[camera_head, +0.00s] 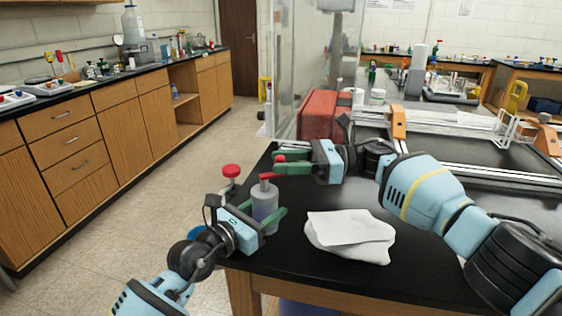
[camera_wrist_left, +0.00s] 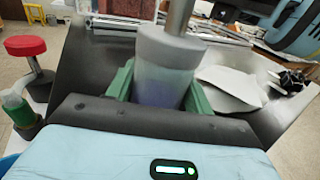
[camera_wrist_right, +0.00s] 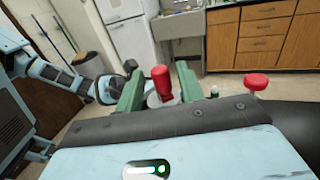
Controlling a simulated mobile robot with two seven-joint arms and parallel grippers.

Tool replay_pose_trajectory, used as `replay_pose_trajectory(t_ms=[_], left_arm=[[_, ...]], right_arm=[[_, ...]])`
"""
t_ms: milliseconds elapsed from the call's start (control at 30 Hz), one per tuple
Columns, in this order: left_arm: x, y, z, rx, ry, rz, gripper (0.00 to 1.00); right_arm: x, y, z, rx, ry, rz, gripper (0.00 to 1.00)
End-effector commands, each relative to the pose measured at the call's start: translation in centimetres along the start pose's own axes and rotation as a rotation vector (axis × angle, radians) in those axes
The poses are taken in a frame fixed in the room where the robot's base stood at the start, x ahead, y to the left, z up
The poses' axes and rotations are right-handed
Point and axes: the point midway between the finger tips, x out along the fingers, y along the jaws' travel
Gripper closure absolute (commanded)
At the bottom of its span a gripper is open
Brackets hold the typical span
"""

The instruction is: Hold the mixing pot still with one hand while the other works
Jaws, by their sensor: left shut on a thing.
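The mixing pot (camera_head: 264,205), a pale grey-violet cylinder, stands upright near the left corner of the black table. My left gripper (camera_head: 262,222) is shut on it, with green fingers on either side. In the left wrist view the pot (camera_wrist_left: 165,70) fills the space between the fingers, and a metal rod (camera_wrist_left: 180,16) rises from its top. A red handle (camera_wrist_right: 161,82) stands above the pot in the right wrist view. My right gripper (camera_wrist_right: 160,88) is open, its green fingers on either side of the handle with narrow gaps. The pot's inside is hidden.
A crumpled white cloth (camera_head: 350,236) lies on the table right of the pot. A red box (camera_head: 318,114) and an extrusion frame (camera_head: 460,120) stand farther back. A red-topped stool (camera_head: 231,171) is beyond the table's left edge. The black table front is otherwise mostly clear.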

Motion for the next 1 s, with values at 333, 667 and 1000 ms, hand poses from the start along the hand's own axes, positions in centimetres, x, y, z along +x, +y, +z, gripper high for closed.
replay_pose_trajectory(t_ms=[333,667,1000], left_arm=[[0.0,0.0,-0.1,0.000,0.002,0.000,0.74],[0.0,0.0,-0.1,-0.001,0.001,0.000,0.74],[0.0,0.0,0.0,-0.001,0.001,0.000,0.74]], right_arm=[[-6.9,-0.1,0.0,0.000,0.000,-0.004,0.62],[-10.5,0.0,0.1,-0.001,0.000,-0.001,0.62],[-10.7,0.0,0.1,-0.001,-0.001,-0.001,0.63]])
